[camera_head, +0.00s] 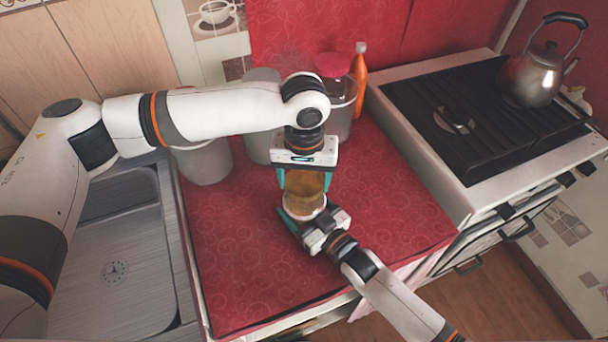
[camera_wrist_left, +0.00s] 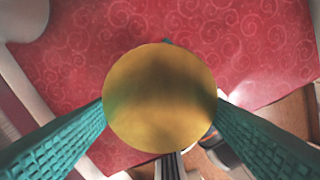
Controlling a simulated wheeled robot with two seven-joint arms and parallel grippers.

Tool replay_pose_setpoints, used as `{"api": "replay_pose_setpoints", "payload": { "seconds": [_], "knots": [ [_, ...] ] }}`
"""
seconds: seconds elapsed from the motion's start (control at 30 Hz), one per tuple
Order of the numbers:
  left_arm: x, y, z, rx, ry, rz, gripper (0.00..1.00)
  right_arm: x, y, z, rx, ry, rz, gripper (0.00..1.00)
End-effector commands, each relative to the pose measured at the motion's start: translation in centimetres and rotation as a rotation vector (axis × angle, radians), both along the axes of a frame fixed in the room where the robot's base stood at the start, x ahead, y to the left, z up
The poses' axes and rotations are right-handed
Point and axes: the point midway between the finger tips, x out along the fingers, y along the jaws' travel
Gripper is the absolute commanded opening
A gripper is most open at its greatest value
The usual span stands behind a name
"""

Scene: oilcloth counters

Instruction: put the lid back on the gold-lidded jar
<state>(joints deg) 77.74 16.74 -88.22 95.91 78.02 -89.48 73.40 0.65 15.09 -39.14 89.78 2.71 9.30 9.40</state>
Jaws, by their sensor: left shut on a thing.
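My left gripper (camera_head: 305,185) is shut on the round gold lid (camera_head: 305,183), one teal finger on each side of it. In the left wrist view the gold lid (camera_wrist_left: 160,98) is a plain disc filling the space between the fingers. The jar (camera_head: 302,212) shows as a pale rim and body just below the lid in the head view; I cannot tell whether lid and jar touch. My right gripper (camera_head: 312,228) is low at the jar's near side, with a teal finger beside it. Its grip on the jar is partly hidden. The lid hides the jar in the left wrist view.
Grey canisters (camera_head: 205,160), a red-lidded jar (camera_head: 333,66) and an orange bottle (camera_head: 359,72) stand at the back of the red counter (camera_head: 240,270). A sink (camera_head: 115,260) lies left, a stove with a kettle (camera_head: 530,78) right. The front-left counter is clear.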

Motion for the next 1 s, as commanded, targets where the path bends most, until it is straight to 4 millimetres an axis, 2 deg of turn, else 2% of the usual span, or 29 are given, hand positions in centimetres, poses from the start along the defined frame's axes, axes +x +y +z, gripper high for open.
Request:
{"api": "replay_pose_setpoints", "payload": {
  "seconds": [0.8, 0.83, 1.0],
  "knots": [
    [0.0, 0.0, -1.2, 0.000, 0.001, -0.001, 0.50, 0.0, 0.0, -0.1, -0.002, 0.001, 0.000, 0.38],
    [0.0, 0.0, -1.2, 0.000, 0.000, -0.002, 0.50, 0.0, 0.0, -0.1, -0.002, 0.001, 0.000, 0.15],
    [0.0, 0.1, -1.2, 0.000, 0.001, -0.111, 0.50, 0.0, 0.0, -0.1, -0.002, 0.001, 0.000, 0.15]
  ]
}}
